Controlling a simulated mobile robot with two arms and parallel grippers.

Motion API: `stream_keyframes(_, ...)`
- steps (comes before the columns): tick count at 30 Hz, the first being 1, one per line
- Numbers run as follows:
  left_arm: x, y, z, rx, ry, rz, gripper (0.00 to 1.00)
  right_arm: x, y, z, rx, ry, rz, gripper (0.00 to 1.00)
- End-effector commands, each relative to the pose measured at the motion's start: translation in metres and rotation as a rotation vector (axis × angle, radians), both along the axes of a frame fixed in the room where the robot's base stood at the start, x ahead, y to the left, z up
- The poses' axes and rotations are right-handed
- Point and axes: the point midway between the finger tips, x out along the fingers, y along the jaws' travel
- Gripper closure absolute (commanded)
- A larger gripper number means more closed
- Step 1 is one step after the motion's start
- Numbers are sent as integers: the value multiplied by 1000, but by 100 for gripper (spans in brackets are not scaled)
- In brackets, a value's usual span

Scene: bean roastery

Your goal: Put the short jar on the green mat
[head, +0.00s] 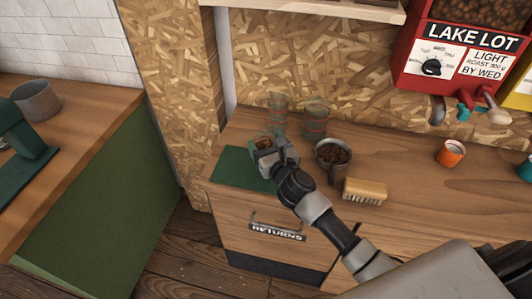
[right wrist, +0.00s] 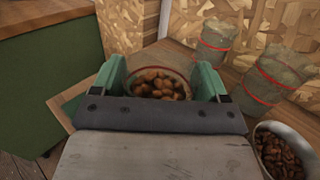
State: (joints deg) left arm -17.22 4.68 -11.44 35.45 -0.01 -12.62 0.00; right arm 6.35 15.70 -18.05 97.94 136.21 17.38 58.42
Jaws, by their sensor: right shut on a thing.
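My right gripper (head: 266,152) is shut on the short jar, a small round vessel with brown beans in it (head: 262,143). In the right wrist view the jar (right wrist: 160,72) sits between the two green fingers of my right gripper (right wrist: 163,85). The green mat (head: 236,168) lies at the left end of the wooden counter. The gripper and jar are at the mat's right side in the head view and hide part of it. I cannot tell whether the jar touches the mat. My left gripper is not in view.

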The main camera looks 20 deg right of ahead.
Motion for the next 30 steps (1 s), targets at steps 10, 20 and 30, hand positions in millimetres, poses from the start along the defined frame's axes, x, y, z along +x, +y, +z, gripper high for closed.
stream_keyframes(10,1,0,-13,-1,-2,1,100,0,0,-38,1,1,0,61)
stream_keyframes(20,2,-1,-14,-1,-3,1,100,0,0,-41,0,2,0,23)
stream_keyframes(30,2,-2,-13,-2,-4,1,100,0,0,-40,1,2,0,0)
